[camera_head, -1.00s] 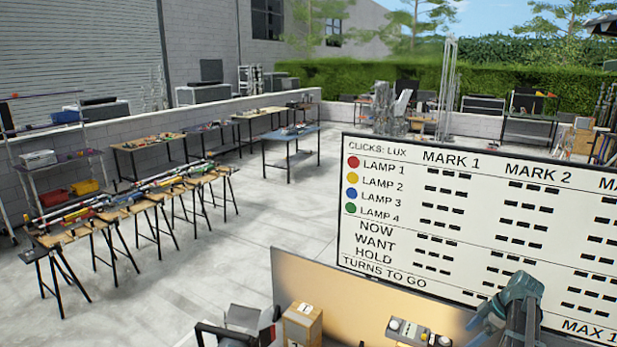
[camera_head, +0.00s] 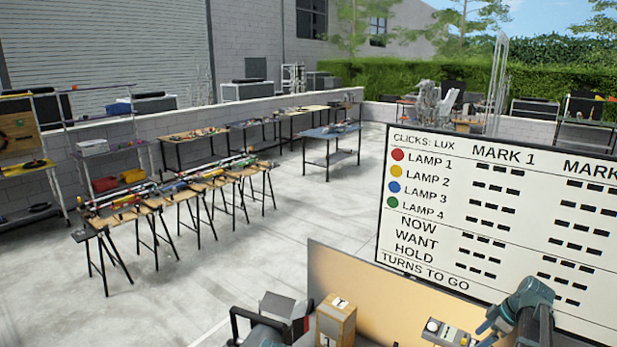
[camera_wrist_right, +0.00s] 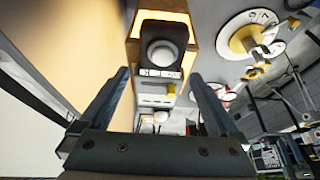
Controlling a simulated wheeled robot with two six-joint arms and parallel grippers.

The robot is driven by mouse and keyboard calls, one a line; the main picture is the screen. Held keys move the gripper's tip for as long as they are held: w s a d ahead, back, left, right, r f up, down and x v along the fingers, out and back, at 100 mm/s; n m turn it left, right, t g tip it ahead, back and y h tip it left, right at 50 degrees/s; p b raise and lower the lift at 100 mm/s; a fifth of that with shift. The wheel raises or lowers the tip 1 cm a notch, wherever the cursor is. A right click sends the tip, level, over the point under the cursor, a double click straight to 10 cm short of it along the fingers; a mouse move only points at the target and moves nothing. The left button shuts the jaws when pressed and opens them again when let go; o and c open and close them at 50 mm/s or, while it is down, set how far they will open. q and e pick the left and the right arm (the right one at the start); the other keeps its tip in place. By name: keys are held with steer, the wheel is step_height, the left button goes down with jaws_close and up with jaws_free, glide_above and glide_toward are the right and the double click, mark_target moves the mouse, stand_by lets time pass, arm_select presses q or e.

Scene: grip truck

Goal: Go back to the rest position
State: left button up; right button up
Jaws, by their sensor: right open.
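My left gripper is not seen in either view.
A tan panel (camera_head: 375,290) stands below the board, near a small wooden box (camera_head: 337,318) and a control box (camera_head: 447,332). Trestle tables (camera_head: 150,200) with tools stand at the left. Open concrete floor (camera_head: 250,245) lies between. A grey wall (camera_head: 190,130) and hedge close the back.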

step_height(320, 180, up, 3)
steer(key=shift+f+p, duration=0.15)
steer(key=shift+p, duration=0.8)
steer(key=w+a+r, duration=0.1)
steer(key=w+a, duration=0.2)
steer(key=a, duration=1.2)
steer(key=shift+w+a+p, duration=0.2)
steer(key=shift+a+p, duration=0.1)
steer(key=shift+p, duration=0.15)
